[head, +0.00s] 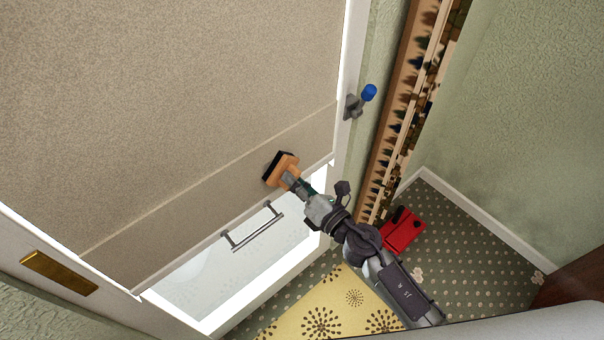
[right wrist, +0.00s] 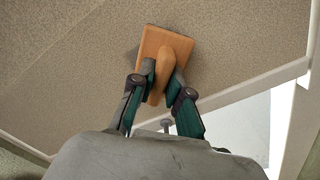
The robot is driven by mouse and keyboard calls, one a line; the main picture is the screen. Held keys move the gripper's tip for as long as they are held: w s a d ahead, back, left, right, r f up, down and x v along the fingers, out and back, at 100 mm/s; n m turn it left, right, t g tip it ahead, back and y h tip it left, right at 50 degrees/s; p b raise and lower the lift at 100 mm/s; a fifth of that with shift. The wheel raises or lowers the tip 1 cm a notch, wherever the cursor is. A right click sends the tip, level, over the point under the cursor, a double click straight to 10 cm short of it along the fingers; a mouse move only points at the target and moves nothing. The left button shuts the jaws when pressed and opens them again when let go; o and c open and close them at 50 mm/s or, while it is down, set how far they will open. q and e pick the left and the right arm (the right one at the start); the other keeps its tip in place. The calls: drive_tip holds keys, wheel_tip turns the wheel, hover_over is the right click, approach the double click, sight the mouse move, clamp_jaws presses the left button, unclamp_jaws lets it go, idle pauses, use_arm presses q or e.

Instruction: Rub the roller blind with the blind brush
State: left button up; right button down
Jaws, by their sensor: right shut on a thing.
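The roller blind (head: 170,95) is a beige speckled sheet filling the left of the head view, with a bottom band and a metal pull handle (head: 252,228). It also fills the upper right wrist view (right wrist: 70,50). The blind brush (head: 286,165) has an orange-brown wooden block and dark bristles facing the blind, near its lower right part. My right gripper (head: 294,181) is shut on the brush's handle, as the right wrist view also shows the brush (right wrist: 176,45) between the fingers (right wrist: 160,85). Whether the bristles touch the blind I cannot tell. My left gripper is out of view.
A bright window pane (head: 225,265) shows below the blind. A blue-tipped fitting (head: 367,94) sticks out from the frame at right. A tall patterned wooden piece (head: 400,120) stands beside it. A red object (head: 403,232) and yellow rug (head: 335,308) lie on the floor.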

drive_tip(key=s+a, duration=0.2)
drive_tip(key=a, duration=0.1)
drive_tip(key=shift+s+a, duration=0.25)
drive_tip(key=shift+s, duration=0.05)
idle(0.3)
drive_tip(key=v, duration=0.6)
drive_tip(key=shift+b, duration=0.35)
drive_tip(key=shift+d, duration=0.1)
drive_tip(key=b+v, duration=0.1)
drive_tip(key=v, duration=0.2)
idle(0.3)
